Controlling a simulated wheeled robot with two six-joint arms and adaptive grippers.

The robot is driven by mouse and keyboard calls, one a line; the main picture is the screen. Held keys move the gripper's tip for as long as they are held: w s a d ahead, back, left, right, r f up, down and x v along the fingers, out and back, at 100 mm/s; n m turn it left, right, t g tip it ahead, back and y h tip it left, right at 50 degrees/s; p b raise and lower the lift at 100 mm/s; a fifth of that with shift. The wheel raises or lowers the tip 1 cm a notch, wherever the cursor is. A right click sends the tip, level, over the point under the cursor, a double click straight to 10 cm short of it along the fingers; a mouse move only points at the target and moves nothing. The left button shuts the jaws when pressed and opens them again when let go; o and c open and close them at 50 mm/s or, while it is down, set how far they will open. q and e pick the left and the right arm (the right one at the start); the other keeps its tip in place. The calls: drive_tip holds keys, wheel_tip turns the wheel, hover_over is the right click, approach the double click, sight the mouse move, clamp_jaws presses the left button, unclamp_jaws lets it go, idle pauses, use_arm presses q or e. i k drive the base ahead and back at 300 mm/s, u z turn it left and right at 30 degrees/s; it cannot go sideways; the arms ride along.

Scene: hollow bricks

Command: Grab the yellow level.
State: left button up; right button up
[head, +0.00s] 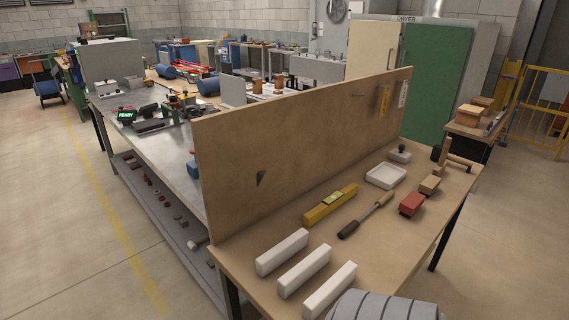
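The yellow level (316,212) lies flat on the wooden bench top (236,262), close to the foot of the upright wooden board. It has a green patch around its middle and lies at a slant, its far end to the right. Nothing covers it. Neither of my grippers shows in the head view.
The upright board (300,135) stands directly behind the level. A dark-ended tool (366,216) lies just right of it. Several white bars (304,270) lie in front. A white tray (386,176) and a red block (411,204) sit farther right.

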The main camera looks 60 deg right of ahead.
sight(333, 201)
drive_tip(key=i, duration=1.1)
drive_tip(key=z, duration=2.75)
